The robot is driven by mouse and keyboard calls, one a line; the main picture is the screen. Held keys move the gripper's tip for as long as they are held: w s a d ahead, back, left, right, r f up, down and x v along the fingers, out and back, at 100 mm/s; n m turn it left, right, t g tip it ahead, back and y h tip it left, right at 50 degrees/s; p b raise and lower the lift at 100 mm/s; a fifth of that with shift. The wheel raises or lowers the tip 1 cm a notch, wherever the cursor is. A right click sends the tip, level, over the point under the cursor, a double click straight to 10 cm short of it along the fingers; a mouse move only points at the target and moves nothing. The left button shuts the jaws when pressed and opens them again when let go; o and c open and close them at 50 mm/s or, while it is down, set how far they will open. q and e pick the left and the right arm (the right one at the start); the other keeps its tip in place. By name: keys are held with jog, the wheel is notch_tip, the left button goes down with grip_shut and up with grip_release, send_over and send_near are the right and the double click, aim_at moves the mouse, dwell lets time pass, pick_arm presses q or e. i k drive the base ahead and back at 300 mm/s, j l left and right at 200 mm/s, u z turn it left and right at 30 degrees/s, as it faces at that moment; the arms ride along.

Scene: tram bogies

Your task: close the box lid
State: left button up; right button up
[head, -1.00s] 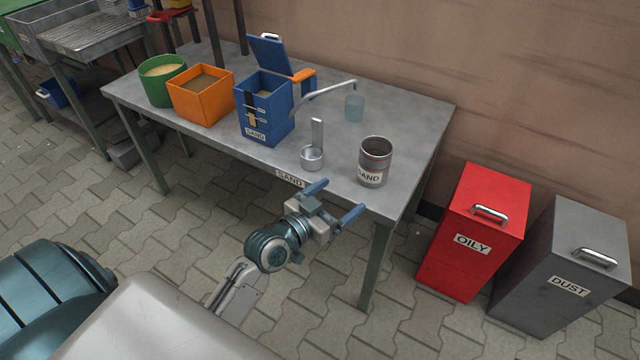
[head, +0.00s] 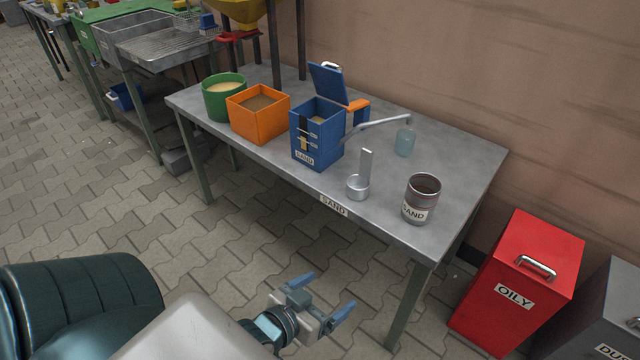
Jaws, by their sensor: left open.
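Sand-coloured contents show inside the box. My left gripper (head: 326,295) is open and empty, low in front of the table's front edge, well apart from the box and lid. My right gripper is not in view.
On the table (head: 458,171) stand a green tub (head: 223,104), an orange bin (head: 257,121), a metal scoop (head: 359,186), a SAND can (head: 420,200) and a bluish jar (head: 405,142). A red OILY bin (head: 521,275) and grey DUST bin (head: 612,312) stand right.

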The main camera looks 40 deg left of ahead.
aim_at(327, 76)
jog(key=u, duration=1.25)
